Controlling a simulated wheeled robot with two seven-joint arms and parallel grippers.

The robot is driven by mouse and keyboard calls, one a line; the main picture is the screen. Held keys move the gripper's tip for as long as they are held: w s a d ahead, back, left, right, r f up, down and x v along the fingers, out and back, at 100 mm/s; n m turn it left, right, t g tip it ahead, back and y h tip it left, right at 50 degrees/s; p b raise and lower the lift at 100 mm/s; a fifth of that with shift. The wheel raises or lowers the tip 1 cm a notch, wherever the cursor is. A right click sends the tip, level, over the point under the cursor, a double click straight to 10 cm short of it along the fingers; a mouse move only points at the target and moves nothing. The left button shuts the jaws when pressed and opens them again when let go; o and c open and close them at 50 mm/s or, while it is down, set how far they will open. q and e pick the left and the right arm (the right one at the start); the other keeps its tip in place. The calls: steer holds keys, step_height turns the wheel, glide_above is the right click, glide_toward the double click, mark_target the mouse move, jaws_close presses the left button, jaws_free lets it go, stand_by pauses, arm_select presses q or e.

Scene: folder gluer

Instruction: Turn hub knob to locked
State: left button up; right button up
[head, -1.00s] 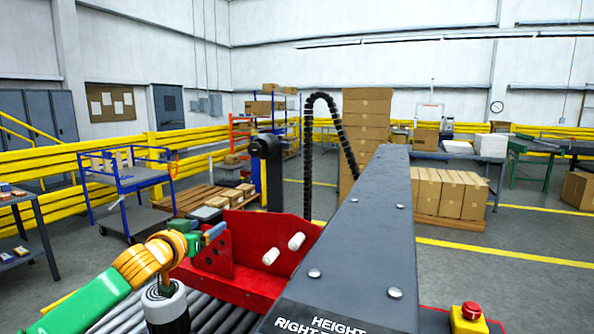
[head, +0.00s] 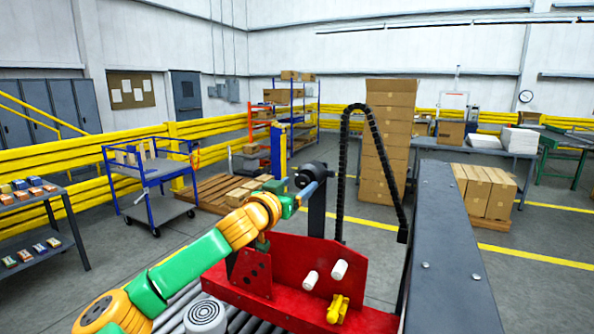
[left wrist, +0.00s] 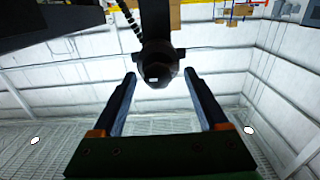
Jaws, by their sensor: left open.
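A black round knob-like part (head: 311,172), which looks like the hub knob, sits on top of a dark post behind the red machine frame. In the left wrist view the dark round part (left wrist: 158,64) is ahead, between and just beyond the fingertips, with a small white mark on its face. My left gripper (head: 311,187) is open, its blue-grey fingers reaching toward the knob; they also show in the left wrist view (left wrist: 160,78). I cannot tell whether they touch it. A yellow knob (head: 338,308) sits on the red frame (head: 285,290). My right gripper is not in view.
A long dark grey beam (head: 447,250) stands to the right of the red frame. A black cable chain (head: 373,150) arches behind it. Two white pegs (head: 339,270) stick out of the frame. Grey rollers (head: 240,321) lie below my left arm.

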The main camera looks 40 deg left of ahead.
arm_select(q)
steer(key=shift+w, duration=0.15)
steer(key=shift+d, duration=0.15)
jaws_close()
